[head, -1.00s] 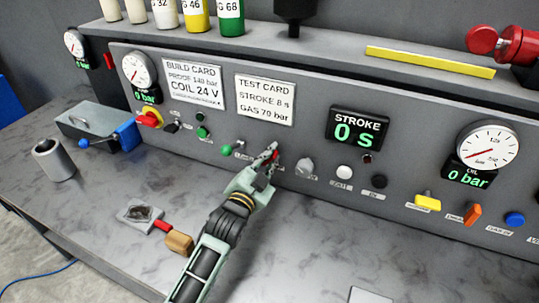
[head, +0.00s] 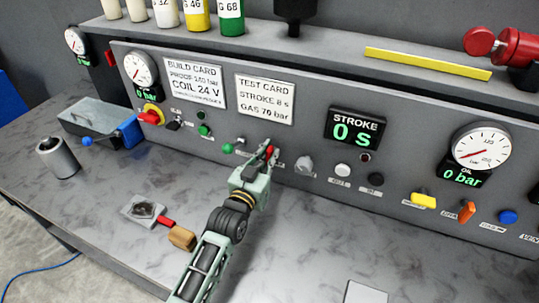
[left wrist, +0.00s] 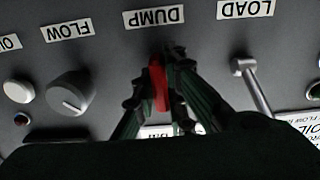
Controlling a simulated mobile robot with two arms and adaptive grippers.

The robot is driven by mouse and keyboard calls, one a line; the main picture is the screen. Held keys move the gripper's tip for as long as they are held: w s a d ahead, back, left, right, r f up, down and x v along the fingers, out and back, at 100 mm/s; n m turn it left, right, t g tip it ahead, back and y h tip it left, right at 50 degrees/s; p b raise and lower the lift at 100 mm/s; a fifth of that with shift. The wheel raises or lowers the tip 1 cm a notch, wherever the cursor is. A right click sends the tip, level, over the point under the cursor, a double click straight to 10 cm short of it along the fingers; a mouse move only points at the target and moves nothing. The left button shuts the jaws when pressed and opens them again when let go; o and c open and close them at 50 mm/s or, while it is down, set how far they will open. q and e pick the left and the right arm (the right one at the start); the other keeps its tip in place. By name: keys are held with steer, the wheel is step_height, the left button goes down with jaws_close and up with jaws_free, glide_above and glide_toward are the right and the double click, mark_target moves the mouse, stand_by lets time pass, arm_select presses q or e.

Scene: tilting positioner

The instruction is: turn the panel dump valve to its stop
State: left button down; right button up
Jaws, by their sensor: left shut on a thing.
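The dump valve's red handle (left wrist: 159,84) sits under the DUMP label (left wrist: 154,17) in the left wrist view, which shows the panel upside down. My left gripper (left wrist: 162,90) is shut on this handle, with a finger on each side of it. In the head view the left gripper (head: 265,158) is at the lower part of the grey panel (head: 310,95), and a bit of the red handle (head: 269,151) shows between its fingers. The valve's body is mostly hidden by the fingers. My right gripper is not in view.
The LOAD lever (left wrist: 258,86) stands close on one side of the left gripper, and the grey FLOW knob (left wrist: 71,92) on the other. The bench front near the panel's right half is mostly clear.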

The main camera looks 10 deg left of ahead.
arm_select(q)
steer(key=shift+f, duration=0.15)
steer(key=c, duration=1.8)
jaws_free()
steer(key=shift+s, duration=0.1)
steer(key=shift+s+a, duration=0.1)
steer(key=shift+s, duration=0.25)
steer(key=s+a, duration=0.2)
steer(key=s, duration=0.9)
